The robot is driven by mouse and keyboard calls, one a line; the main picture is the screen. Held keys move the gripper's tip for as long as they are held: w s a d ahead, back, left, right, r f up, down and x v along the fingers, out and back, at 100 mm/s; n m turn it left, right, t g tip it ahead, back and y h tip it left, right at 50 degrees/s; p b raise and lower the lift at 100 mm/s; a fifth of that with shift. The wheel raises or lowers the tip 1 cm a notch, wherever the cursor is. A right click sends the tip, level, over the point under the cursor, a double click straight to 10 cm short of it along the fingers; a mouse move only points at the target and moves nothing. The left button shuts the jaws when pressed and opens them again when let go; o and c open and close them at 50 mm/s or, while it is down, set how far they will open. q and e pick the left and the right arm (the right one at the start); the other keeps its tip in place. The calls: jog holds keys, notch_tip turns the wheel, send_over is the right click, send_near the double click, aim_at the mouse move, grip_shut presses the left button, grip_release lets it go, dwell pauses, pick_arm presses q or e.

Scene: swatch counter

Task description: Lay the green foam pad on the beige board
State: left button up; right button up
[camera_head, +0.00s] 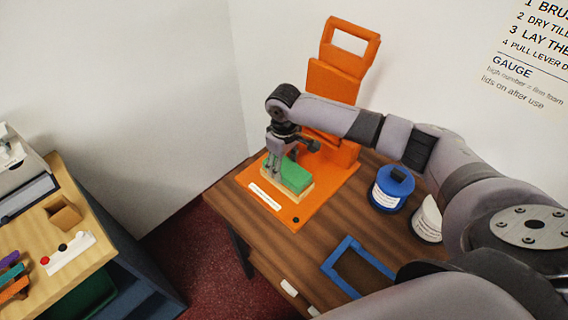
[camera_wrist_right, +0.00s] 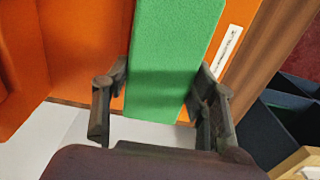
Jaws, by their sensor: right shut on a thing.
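The green foam pad (camera_head: 297,176) is a flat green block over the orange base of the press. The beige board (camera_head: 299,197) shows as a pale edge just beneath the pad; the rest of it is covered. My right gripper (camera_head: 279,166) points down and is shut on the pad near its left end. In the right wrist view the pad (camera_wrist_right: 170,60) runs between the two dark fingers of the right gripper (camera_wrist_right: 160,100). I cannot tell whether the pad touches the board. My left gripper is not in view.
The orange press (camera_head: 335,82) with its raised lever stands behind the pad. A blue tub (camera_head: 385,196), a white pot (camera_head: 428,222) and a blue frame (camera_head: 336,262) are on the brown table. A separate wooden bench (camera_head: 105,240) is at left.

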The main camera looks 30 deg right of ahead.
jog(key=shift+f, duration=0.15)
jog(key=o, duration=1)
